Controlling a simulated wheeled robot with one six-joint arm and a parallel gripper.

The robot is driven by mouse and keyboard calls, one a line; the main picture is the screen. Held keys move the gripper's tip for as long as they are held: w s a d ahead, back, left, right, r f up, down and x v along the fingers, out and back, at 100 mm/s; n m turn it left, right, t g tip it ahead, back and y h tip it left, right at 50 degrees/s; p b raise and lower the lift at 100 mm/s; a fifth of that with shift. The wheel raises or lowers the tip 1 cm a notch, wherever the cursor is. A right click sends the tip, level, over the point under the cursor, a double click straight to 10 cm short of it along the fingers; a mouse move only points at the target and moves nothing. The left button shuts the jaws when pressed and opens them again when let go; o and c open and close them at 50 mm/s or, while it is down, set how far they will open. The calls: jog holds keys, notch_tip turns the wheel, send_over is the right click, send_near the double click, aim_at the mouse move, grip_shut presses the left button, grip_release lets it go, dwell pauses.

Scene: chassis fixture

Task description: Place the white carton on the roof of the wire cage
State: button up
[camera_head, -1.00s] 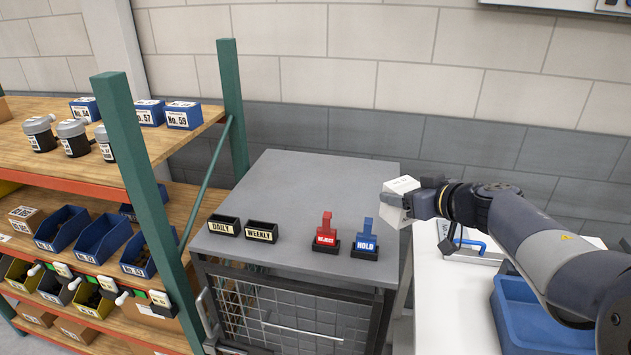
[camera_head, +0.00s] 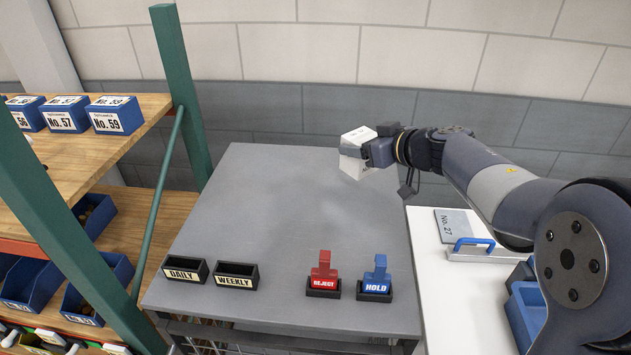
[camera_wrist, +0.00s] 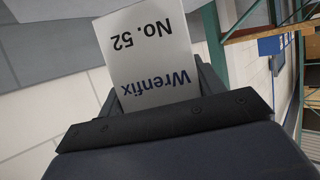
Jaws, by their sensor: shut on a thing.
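The white carton (camera_head: 357,150) is in my gripper (camera_head: 378,150), held above the back right part of the cage's grey roof (camera_head: 270,215). In the wrist view the carton (camera_wrist: 150,60) fills the space between the fingers and reads "Wrenfix No. 52", upside down. My gripper (camera_wrist: 160,95) is shut on it. The carton looks tilted and apart from the roof; the exact gap cannot be told. The cage's wire front is mostly hidden below the picture's edge.
Along the roof's front edge stand the DAILY tray (camera_head: 185,270), the WEEKLY tray (camera_head: 236,276), the red REJECT stamp (camera_head: 323,277) and the blue HOLD stamp (camera_head: 376,280). The roof's middle and back are clear. A green shelf post (camera_head: 180,90) rises at left. A white table (camera_head: 450,300) adjoins at right.

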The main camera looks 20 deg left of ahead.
notch_tip(320, 180, down, 9)
jog(key=shift+r+b, duration=0.1)
jog(key=shift+b, duration=0.85)
jog(key=o, duration=1.2)
jog(key=shift+f, duration=0.2)
jog(key=shift+r, duration=0.1)
jog(key=shift+s+d+r, duration=0.15)
jog(key=shift+d, duration=0.1)
jog(key=v, duration=1.1)
jog(key=shift+s+d+r, duration=0.15)
jog(key=shift+s+d, duration=0.05)
